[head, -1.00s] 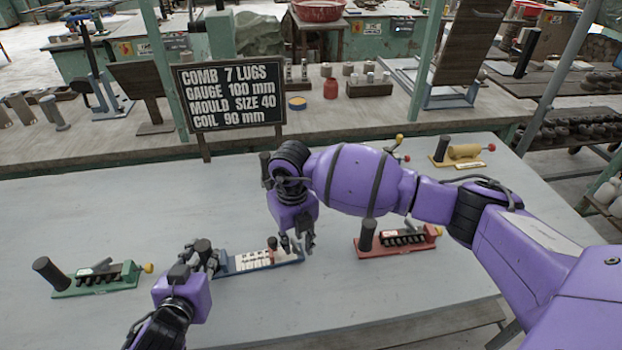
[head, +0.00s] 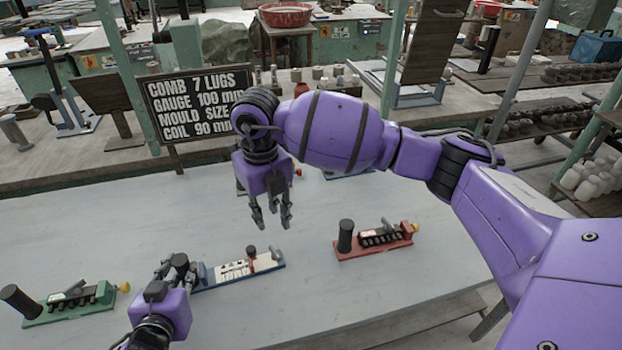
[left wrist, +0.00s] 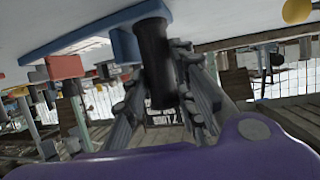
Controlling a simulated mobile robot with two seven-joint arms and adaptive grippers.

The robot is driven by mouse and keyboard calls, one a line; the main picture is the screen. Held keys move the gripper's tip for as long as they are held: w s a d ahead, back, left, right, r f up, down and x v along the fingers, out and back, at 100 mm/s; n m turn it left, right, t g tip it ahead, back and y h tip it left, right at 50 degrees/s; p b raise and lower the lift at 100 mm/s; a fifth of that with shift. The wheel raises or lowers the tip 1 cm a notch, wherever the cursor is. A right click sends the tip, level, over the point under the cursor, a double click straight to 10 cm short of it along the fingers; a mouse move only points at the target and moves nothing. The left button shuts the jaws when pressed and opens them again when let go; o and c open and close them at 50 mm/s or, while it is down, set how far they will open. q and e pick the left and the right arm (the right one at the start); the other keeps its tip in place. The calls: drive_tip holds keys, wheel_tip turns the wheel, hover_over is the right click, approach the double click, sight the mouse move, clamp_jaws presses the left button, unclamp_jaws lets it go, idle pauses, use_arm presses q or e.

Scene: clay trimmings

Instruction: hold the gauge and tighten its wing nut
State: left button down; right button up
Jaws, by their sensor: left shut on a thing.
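The gauge (head: 243,271) is a blue bar with a white marked scale, lying on the grey table. A red slider with a dark knob (head: 252,252) on top stands towards its right end; I take the knob for the wing nut, but its shape is too small to tell. My left gripper (head: 178,268) is shut on the black handle at the gauge's left end. The left wrist view shows this handle (left wrist: 153,65) between the fingers, with the blue base beside it. My right gripper (head: 272,222) hangs above and behind the knob, fingers apart and empty, not touching it.
A green tool (head: 68,303) lies at the left and a red tool (head: 374,242) at the right, each with a black handle. A black sign (head: 195,102) with white lettering stands behind the table. The tabletop in front of the gauge is clear.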

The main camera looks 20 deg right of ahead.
use_arm(q)
drive_tip(key=c, duration=1.4)
unclamp_jaws()
drive_tip(key=shift+o, duration=0.2)
